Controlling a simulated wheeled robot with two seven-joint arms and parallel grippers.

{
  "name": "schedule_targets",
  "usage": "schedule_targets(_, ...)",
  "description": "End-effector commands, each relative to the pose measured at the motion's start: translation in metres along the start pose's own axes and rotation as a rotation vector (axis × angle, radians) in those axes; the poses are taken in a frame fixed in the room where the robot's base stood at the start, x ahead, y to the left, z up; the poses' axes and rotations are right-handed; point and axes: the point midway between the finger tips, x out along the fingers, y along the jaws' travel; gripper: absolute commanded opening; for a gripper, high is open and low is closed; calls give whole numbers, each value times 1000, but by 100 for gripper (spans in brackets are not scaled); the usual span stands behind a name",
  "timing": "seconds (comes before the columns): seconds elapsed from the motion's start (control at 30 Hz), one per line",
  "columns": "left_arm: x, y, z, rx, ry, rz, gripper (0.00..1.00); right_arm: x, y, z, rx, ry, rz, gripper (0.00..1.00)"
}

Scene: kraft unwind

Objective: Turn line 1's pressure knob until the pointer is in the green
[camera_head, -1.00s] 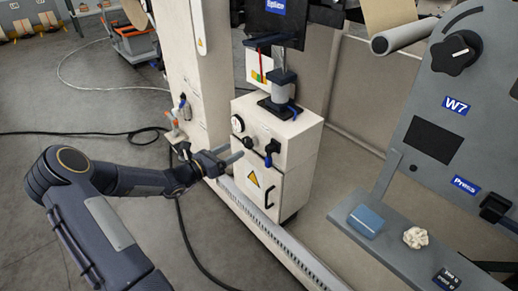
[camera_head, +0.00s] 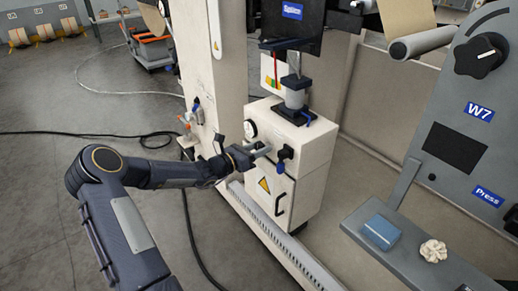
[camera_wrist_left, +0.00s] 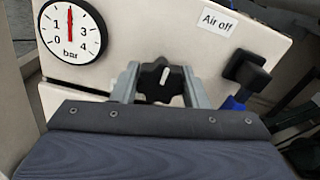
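The black pressure knob (camera_wrist_left: 160,80) with a white mark sits on the cream cabinet front in the left wrist view. The white round gauge (camera_wrist_left: 70,32), marked in bar, is left of it; its red pointer stands nearly straight up between 1 and 3. I see no green on the dial. The gauge also shows in the head view (camera_head: 250,129). My left gripper (camera_head: 264,149) is at the cabinet front. Its fingers (camera_wrist_left: 162,84) are apart on either side of the knob, with no clear grip on it. My right gripper is not in view.
A black valve handle (camera_wrist_left: 247,72) with blue below it sits right of the knob, near an "Air off" label (camera_wrist_left: 216,20). The cabinet (camera_head: 298,190) stands beside a tall cream post (camera_head: 200,75). A blue box (camera_head: 381,232) lies on a grey shelf at right.

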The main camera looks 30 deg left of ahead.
Motion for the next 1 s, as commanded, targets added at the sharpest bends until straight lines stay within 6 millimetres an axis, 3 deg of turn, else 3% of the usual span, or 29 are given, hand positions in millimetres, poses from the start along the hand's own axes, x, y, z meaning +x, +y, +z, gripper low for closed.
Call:
schedule_targets(0.03,0,0,0,0,0,0,33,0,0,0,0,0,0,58)
schedule_targets(0.17,0,0,0,0,0,0,18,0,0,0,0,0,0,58)
schedule_targets(0.57,0,0,-1,85,2,0,18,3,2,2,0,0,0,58)
schedule_targets(1.0,0,0,-4,455,2,-1,18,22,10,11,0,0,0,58)
